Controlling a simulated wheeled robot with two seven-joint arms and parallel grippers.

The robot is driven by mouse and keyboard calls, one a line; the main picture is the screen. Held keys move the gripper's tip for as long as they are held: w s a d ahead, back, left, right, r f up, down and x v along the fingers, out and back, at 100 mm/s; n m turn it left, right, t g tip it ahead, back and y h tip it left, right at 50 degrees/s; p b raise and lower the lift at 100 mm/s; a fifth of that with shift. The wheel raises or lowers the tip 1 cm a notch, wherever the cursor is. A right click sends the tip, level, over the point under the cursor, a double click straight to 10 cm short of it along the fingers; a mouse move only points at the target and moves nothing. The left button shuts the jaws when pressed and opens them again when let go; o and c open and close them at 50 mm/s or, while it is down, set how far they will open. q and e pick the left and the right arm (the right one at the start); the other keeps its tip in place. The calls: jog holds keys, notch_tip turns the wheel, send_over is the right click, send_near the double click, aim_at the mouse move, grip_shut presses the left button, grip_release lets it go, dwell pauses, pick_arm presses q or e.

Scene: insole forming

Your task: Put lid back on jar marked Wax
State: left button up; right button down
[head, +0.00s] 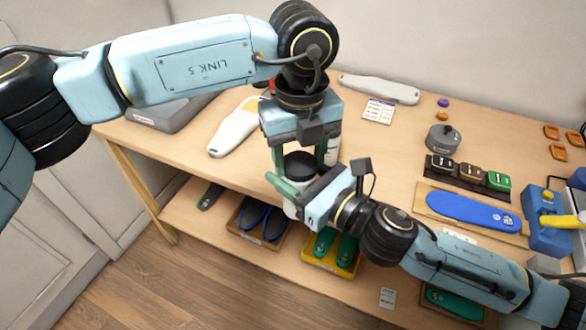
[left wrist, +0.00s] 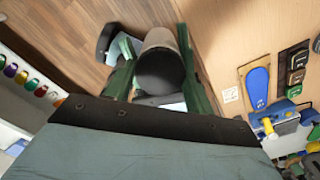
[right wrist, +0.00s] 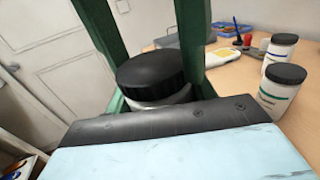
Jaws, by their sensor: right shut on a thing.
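A white jar (right wrist: 165,100) with a black lid (head: 300,165) is held in front of the table's front edge. The lid sits on the jar's mouth; whether it is seated fully I cannot tell. No label on this jar is readable. My right gripper (head: 290,194) is shut on the jar's body from the side. My left gripper (head: 304,160) points down from above, its fingers open on either side of the lid. In the left wrist view the lid (left wrist: 160,72) lies between those fingers, with a gap on the left side.
Two more white jars with dark lids (right wrist: 282,48) (right wrist: 285,84) stand close by on the table (head: 390,165). A grey round pot (head: 443,138), a blue insole (head: 473,211) and a blue device (head: 546,212) are to the right. A shelf below holds trays of insoles (head: 331,252).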

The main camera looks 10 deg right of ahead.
pick_arm(q)
jog(key=shift+c, duration=0.7)
jog(key=m, duration=0.6)
jog(key=shift+w, duration=0.1)
jog(key=o, duration=1)
jog(key=shift+o, duration=0.3)
jog(key=shift+s+d, duration=0.2)
jog(key=shift+a+r, duration=0.1)
jog(key=shift+r, duration=2.25)
jog(key=shift+w, duration=0.1)
jog(key=shift+c, duration=0.3)
